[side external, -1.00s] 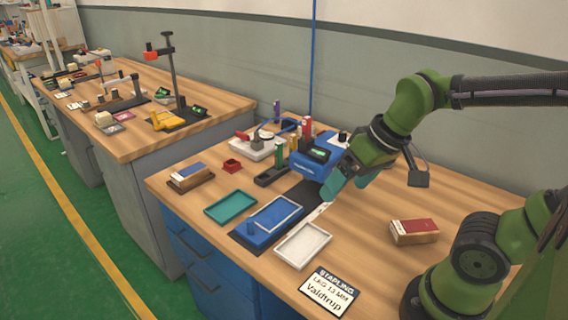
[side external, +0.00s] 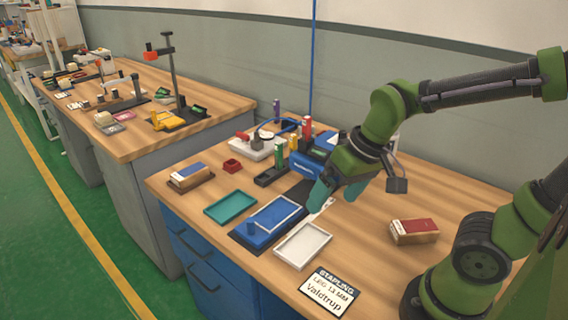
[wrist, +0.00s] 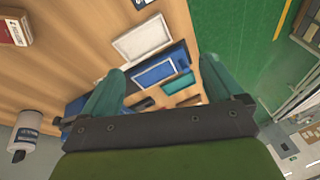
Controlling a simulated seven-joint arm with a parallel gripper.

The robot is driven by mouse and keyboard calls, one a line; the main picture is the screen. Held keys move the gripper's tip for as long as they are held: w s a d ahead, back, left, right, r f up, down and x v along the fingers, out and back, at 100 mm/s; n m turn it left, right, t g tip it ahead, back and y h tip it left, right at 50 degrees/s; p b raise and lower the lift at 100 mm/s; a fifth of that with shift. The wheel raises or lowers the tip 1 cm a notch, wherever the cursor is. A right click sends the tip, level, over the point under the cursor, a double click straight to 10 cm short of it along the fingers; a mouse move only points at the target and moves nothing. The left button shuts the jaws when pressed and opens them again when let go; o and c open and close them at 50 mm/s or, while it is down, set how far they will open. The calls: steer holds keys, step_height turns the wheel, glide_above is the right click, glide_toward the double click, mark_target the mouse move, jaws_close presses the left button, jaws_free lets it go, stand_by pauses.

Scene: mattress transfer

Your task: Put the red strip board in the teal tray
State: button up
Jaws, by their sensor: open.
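The red strip board (side external: 414,226) is a small block with a red and white top, lying on the right of the wooden bench. It also shows at the upper left of the wrist view (wrist: 14,24). The teal tray (side external: 230,206) is shallow and empty, near the bench's front edge on the left. In the wrist view it is partly visible beyond the blue fixture (wrist: 184,98). My gripper (side external: 336,194) is open and empty, above the bench behind the white tray, between the board and the teal tray. Its teal fingers (wrist: 158,82) are spread wide in the wrist view.
A white tray (side external: 303,246) and a blue fixture (side external: 268,222) on a dark mat lie between the board and the teal tray. A blue-topped block (side external: 188,171) sits at the left. Tools and a blue device (side external: 308,163) stand behind. A name card (side external: 327,291) lies in front.

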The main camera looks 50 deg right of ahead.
mark_target(404, 227)
steer(key=d+f+n+g+h, duration=0.2)
steer(key=f+n+g+h, duration=0.1)
steer(key=f+g, duration=0.1)
steer(key=d+f+n+g+h, duration=0.3)
steer(key=f+g, duration=0.1)
steer(key=f, duration=0.1)
steer(key=d+f+n+g+h, duration=0.3)
steer(key=f+g, duration=0.1)
steer(key=f, duration=0.1)
steer(key=shift+s+f+n, duration=0.3)
steer(key=shift+n, duration=0.1)
steer(key=shift+w+d+r+n+g+h, duration=0.2)
steer(key=shift+w+d+r+n+h, duration=0.1)
steer(key=shift+d+n+h, duration=0.2)
steer(key=shift+w+d+r+n+g+h, duration=0.25)
steer(key=shift+d+n+h, duration=0.15)
steer(key=shift+h, duration=0.1)
steer(key=shift+d+r, duration=0.1)
steer(key=shift+r, duration=0.25)
steer(key=shift+s+d, duration=0.15)
steer(key=shift+s, duration=0.15)
steer(key=shift+n, duration=0.3)
steer(key=x, duration=1.1)
steer(key=shift+r, duration=0.1)
steer(key=shift+d+x, duration=0.25)
steer(key=shift+x, duration=2.45)
steer(key=shift+w+r, duration=0.15)
steer(key=shift+r, duration=0.05)
steer(key=c, duration=1.2)
